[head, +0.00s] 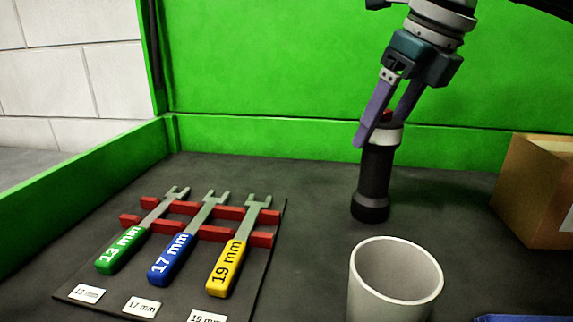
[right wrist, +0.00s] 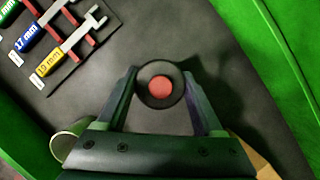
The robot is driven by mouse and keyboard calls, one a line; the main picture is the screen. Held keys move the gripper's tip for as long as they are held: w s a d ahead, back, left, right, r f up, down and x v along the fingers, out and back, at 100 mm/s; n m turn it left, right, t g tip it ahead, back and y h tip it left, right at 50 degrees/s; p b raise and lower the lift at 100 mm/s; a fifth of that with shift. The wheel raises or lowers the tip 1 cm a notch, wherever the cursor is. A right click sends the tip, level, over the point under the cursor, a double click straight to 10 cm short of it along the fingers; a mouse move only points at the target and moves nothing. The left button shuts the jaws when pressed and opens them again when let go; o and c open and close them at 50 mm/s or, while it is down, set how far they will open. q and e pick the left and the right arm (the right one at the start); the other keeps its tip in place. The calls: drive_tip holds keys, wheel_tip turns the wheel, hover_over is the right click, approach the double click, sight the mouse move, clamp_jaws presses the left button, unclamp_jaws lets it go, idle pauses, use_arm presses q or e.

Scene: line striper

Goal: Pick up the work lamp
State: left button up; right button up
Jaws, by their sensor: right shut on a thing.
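The work lamp (head: 374,178) is a dark cylinder with a pale band and a red top. It stands about upright behind the white cup in the head view. My right gripper (head: 375,133) comes down from above, with its fingers shut around the lamp's upper part. In the right wrist view the lamp (right wrist: 161,86) shows end-on as a dark ring with a red centre, between the two fingertips of the right gripper (right wrist: 160,95). I cannot tell whether its base touches the bench. My left gripper is not in view.
A white cup (head: 394,280) stands in front of the lamp. A board with red racks holds a green wrench (head: 123,249), a blue wrench (head: 171,259) and a yellow wrench (head: 226,268) at left. A cardboard box (head: 530,190) is at right. Green walls (head: 270,70) bound the bench.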

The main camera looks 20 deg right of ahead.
clamp_jaws()
drive_tip(key=shift+r, duration=0.15)
